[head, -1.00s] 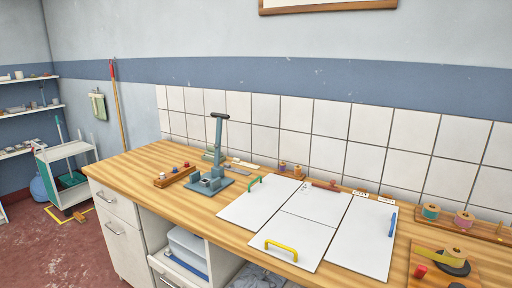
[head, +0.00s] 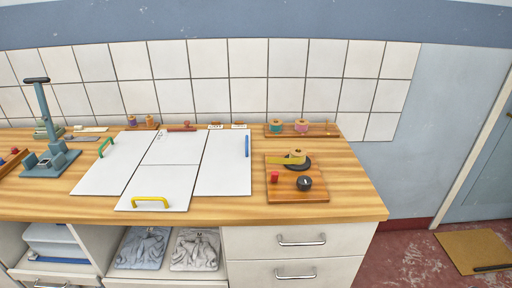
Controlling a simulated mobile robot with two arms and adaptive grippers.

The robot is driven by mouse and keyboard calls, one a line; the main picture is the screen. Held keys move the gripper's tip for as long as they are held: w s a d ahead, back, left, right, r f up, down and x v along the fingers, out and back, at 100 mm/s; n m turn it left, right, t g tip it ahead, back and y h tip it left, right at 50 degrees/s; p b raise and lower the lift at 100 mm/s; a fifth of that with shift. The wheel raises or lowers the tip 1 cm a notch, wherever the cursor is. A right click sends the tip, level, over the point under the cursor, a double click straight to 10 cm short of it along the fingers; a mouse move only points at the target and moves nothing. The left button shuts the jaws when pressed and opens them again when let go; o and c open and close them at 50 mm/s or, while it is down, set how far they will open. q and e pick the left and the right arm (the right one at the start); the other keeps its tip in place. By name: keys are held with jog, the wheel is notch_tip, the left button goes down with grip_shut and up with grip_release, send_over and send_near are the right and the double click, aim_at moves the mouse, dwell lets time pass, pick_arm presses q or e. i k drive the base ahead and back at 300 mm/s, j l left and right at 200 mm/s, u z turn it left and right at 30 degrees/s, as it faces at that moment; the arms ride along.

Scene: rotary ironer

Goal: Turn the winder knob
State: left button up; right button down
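The winder is a brown wooden board (head: 298,193) at the right part of the worktop. It carries a dark round knob (head: 304,183) at its front right, a red peg-like part (head: 275,177) at its front left, and a yellow tape roll (head: 296,157) on a dark disc (head: 297,165) at the back. A yellow strip runs left from the roll. Neither of my grippers shows in the head view.
White boards with green (head: 105,147), yellow (head: 150,201) and blue (head: 247,146) handles lie left of the winder. A rack with tape rolls (head: 302,126) stands behind it. A blue-grey press (head: 50,160) stands far left. Worktop right of the winder is clear.

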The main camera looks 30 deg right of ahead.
aim_at(304, 183)
jog(key=z, duration=1.25)
